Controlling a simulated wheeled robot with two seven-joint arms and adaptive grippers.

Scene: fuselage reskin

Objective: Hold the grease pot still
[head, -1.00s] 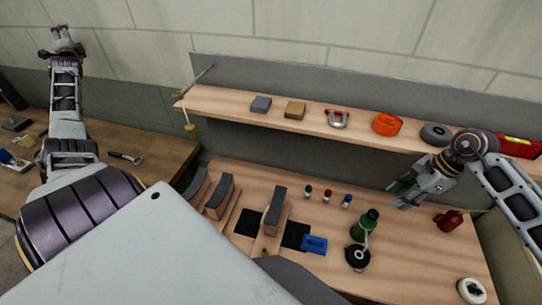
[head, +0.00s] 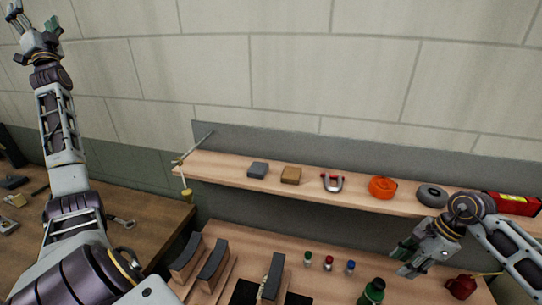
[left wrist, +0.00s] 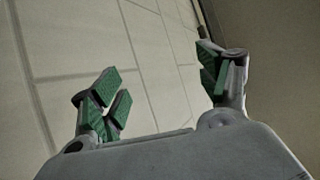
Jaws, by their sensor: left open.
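No grease pot can be made out for certain now. A green bottle (head: 372,291) is cut by the bottom edge of the head view, and a dark red can (head: 461,286) stands to its right on the bench. My left gripper (head: 22,18) is raised high at the upper left against the wall. In the left wrist view its green-padded fingers (left wrist: 160,78) are spread wide with nothing between them. My right gripper (head: 406,262) hangs over the bench, left of the red can and below the shelf. Its jaw gap is too small to judge.
A wooden shelf (head: 225,172) holds a grey block (head: 257,170), a brown block (head: 291,175), a red-and-grey shackle-like piece (head: 332,182), an orange roll (head: 382,188) and a dark ring (head: 432,194). Small bottles (head: 329,263) stand on the bench below. A side table (head: 150,232) is at left.

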